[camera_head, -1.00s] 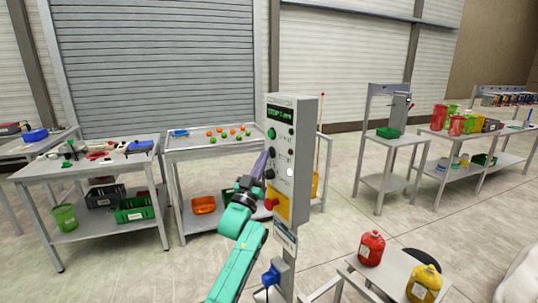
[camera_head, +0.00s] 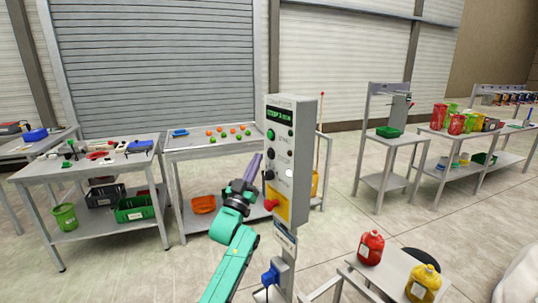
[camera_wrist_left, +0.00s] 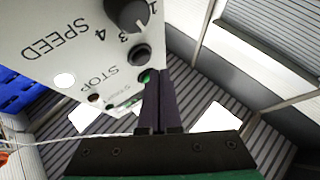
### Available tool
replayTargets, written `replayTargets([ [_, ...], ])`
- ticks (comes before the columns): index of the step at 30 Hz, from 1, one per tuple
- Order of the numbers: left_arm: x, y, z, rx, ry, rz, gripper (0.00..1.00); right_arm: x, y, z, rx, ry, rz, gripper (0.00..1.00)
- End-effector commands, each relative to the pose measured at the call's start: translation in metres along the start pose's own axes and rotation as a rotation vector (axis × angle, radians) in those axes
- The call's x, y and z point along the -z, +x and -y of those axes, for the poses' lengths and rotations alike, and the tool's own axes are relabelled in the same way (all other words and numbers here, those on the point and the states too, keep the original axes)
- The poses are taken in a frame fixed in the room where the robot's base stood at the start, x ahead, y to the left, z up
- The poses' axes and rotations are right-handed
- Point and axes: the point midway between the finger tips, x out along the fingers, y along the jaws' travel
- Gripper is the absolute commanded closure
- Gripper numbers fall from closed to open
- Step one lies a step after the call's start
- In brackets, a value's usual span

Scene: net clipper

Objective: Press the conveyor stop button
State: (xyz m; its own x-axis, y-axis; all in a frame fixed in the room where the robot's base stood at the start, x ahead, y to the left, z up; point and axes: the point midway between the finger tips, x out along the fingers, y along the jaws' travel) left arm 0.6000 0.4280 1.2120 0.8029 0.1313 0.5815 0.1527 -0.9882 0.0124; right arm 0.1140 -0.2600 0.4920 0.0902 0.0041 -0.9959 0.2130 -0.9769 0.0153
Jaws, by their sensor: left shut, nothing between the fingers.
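The grey control box (camera_head: 291,165) stands on a post in the middle of the head view. Its face has a green button (camera_head: 270,134), a small black button (camera_head: 269,153) below it, a black knob (camera_head: 268,175) and a red mushroom button (camera_head: 271,204) on yellow. In the left wrist view a STOP label (camera_wrist_left: 96,81) lies beside the black button (camera_wrist_left: 138,55), near the green button (camera_wrist_left: 146,76). My left gripper (camera_head: 257,156) is shut and empty, its purple fingertips just left of the black button and seemingly apart from it. My right gripper is not in view.
A table with orange and green balls (camera_head: 214,150) stands behind the box. A tool table (camera_head: 95,170) is at left. Red (camera_head: 370,247) and yellow (camera_head: 423,283) jugs stand on a low table at front right. Floor is open at right.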

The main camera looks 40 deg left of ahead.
Motion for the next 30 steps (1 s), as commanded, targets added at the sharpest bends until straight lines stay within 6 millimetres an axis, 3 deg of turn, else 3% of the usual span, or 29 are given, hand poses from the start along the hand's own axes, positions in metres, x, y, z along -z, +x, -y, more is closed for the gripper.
replayTargets([
  [13, 0.022, -0.029, 0.021, -0.001, 0.001, 0.001, 1.00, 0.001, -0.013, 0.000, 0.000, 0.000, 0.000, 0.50],
  [30, 0.022, -0.029, 0.021, -0.001, 0.000, -0.001, 1.00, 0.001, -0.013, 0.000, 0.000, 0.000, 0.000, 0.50],
])
